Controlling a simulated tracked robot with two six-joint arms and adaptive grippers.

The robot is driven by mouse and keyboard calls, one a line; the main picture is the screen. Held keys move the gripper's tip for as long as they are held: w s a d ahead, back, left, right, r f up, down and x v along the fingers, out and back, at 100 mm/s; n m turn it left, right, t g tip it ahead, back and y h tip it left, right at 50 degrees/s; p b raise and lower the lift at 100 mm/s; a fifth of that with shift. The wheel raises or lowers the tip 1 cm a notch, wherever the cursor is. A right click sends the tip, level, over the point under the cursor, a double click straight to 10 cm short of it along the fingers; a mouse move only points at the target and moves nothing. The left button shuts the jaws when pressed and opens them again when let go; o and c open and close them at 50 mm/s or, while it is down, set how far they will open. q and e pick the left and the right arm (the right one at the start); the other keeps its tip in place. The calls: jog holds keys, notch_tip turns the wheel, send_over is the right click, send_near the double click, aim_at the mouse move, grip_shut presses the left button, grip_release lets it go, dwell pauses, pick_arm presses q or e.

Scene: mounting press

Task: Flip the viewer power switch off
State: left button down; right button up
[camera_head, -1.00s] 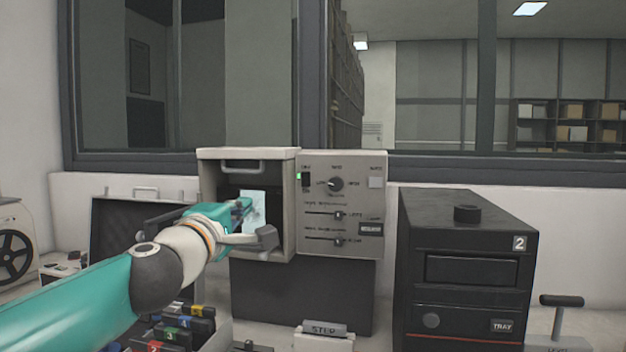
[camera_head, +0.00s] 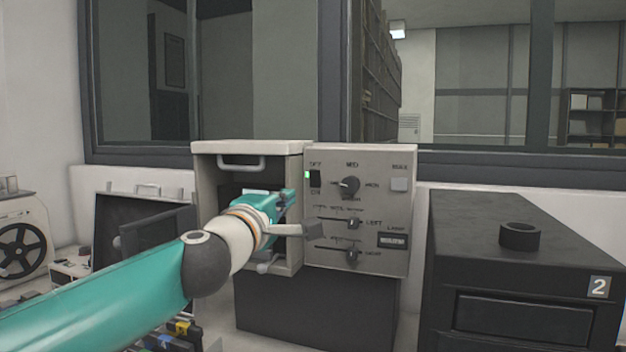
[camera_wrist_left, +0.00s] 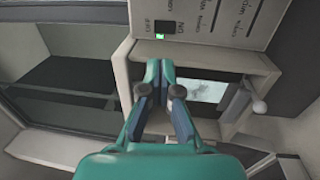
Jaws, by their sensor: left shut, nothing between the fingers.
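The viewer (camera_head: 250,148) is a grey box with an open front and a control panel (camera_head: 385,225) on its right. The power switch (camera_head: 315,179) is a small black rocker at the panel's upper left, with a green light lit beside it. It also shows in the left wrist view (camera_wrist_left: 165,28), upside down, with the green light on. My left gripper (camera_head: 289,194) is shut and empty, its tips just left of and a little below the switch. In the left wrist view the fingertips (camera_wrist_left: 160,66) point towards the switch, with a gap visible between. My right gripper is out of view.
A knob (camera_head: 349,186) and sliders (camera_head: 354,223) sit close to the switch on the panel. A pale lit screen (camera_wrist_left: 207,93) is inside the viewer's opening. A black machine (camera_head: 530,245) stands to the right, and an open dark case (camera_head: 140,222) to the left.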

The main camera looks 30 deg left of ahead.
aim_at(316, 176)
pick_arm(q)
jog(key=p+x, duration=0.3)
jog(key=x, duration=0.9)
jog(key=shift+w+a+r, duration=0.1)
jog(key=shift+w+r, duration=0.05)
jog(key=shift+w, duration=0.2)
jog(key=shift+w+a+p, duration=0.1)
jog(key=shift+w+p, duration=0.25)
jog(key=shift+w, duration=0.1)
jog(key=r+p, duration=0.1)
jog(key=p, duration=0.3)
jog(key=shift+w+r+g, duration=0.1)
jog(key=shift+w+g, duration=0.1)
jog(key=shift+g, duration=0.1)
jog(key=shift+s+f+b, duration=0.1)
jog(key=shift+f+b, duration=0.35)
jog(key=shift+b, duration=0.05)
jog(key=shift+f, duration=0.1)
